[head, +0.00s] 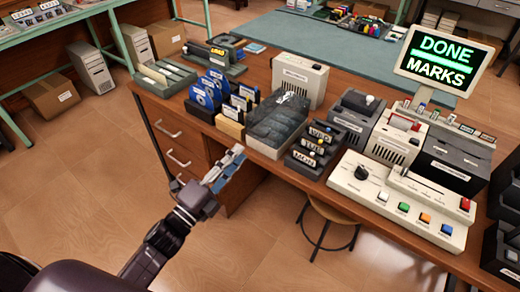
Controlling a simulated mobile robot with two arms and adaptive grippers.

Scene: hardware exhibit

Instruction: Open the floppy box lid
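The floppy box (279,124) stands near the front edge of the desk, with a dark see-through lid over a beige base. The lid looks down and shut; what is inside is hard to make out. My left gripper (238,158) reaches in from the lower left. It is in front of the desk edge, just left of and nearer than the box, and looks apart from it. Its two fingers lie close together in this view, and I cannot tell whether there is a gap. I see nothing held in it. My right gripper is out of view.
Blue disks and small boxes (207,92) stand left of the floppy box. A black labelled rack (314,148) stands close on its right, and a beige drive (299,80) behind. A control panel (400,205) and a screen (440,58) reading "DONE MARKS" are at right. A stool (330,215) is below.

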